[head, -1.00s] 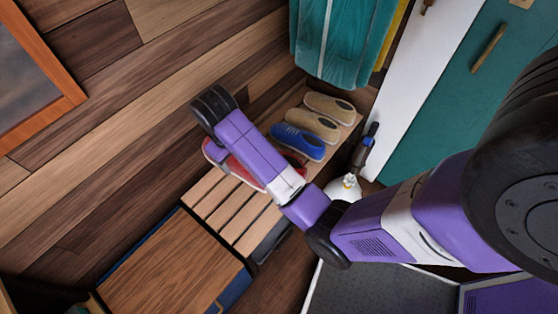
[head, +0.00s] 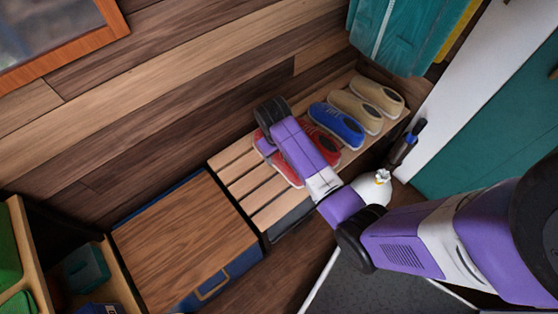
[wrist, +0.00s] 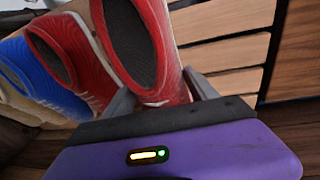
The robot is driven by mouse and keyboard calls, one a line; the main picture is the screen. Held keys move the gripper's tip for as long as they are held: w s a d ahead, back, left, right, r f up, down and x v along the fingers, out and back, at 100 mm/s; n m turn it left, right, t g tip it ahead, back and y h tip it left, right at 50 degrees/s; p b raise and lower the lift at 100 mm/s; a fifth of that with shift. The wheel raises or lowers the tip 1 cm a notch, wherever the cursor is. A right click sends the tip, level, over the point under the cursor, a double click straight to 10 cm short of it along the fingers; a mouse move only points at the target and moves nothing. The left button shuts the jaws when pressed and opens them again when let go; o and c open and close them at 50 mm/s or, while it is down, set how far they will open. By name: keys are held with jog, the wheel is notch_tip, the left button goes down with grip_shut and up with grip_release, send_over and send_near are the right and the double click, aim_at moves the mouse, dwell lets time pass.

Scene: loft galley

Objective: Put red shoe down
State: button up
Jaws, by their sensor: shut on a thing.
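The held red shoe (wrist: 168,70) has a dark inside and lies between my two fingers in the wrist view. My gripper (wrist: 162,92) is shut on its near end. In the head view this shoe (head: 284,174) is mostly hidden under my arm, at the slatted wooden bench (head: 240,170). A second red shoe (wrist: 55,45) is close beside it, left in the wrist view; it also shows in the head view (head: 325,143). Whether the held shoe's sole touches the slats, I cannot tell.
A blue shoe (head: 337,125) and two beige shoes (head: 378,97) continue the row to the right. Bare slats lie left of the held shoe. A wood-topped cabinet (head: 180,240) adjoins the bench.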

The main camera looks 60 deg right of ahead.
jog(key=shift+f+b, duration=0.55)
jog(key=shift+f, duration=1.85)
jog(key=o, duration=1.7)
jog(key=shift+c, duration=0.2)
